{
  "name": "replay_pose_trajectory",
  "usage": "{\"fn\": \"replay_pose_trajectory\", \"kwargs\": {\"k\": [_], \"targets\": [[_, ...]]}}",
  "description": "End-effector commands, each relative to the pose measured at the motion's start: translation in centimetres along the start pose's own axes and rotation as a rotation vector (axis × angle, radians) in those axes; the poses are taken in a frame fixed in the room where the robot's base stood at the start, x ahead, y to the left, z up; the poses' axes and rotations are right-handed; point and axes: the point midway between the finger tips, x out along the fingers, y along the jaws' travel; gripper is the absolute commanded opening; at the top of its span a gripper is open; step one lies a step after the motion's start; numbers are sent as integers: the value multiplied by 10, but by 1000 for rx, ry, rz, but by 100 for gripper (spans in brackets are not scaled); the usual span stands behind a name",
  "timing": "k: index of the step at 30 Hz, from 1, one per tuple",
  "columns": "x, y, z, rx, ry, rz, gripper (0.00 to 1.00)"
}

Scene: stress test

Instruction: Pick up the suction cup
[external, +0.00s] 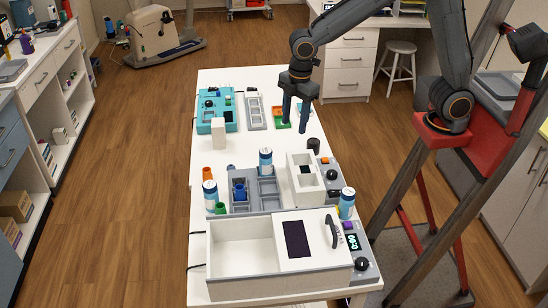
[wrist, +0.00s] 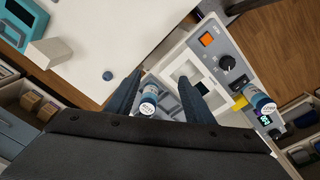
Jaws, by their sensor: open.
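My gripper (external: 295,122) is open, pointing down over the right rear part of the white table (external: 260,150). I cannot tell for sure which thing is the suction cup. A short black cylinder (external: 313,145) stands near the right table edge.
Blue-labelled cans (external: 265,162) stand around grey trays and a white device (external: 303,183). A large white box (external: 240,250) fills the front. A white block (external: 218,132) and a teal device (external: 217,117) stand at the left. Green and orange trays (external: 282,115) lie near my gripper.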

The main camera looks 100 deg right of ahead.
Motion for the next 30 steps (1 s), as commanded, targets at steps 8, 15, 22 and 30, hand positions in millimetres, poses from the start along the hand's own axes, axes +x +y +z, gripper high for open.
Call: {"fn": "replay_pose_trajectory", "kwargs": {"k": [8, 15, 22, 30], "targets": [[19, 103, -79, -483, -24, -30, 48], [29, 148, -107, -737, -29, -48, 48], [36, 171, -119, -880, -29, -58, 48], [63, 183, -124, -969, -31, -72, 48]]}}
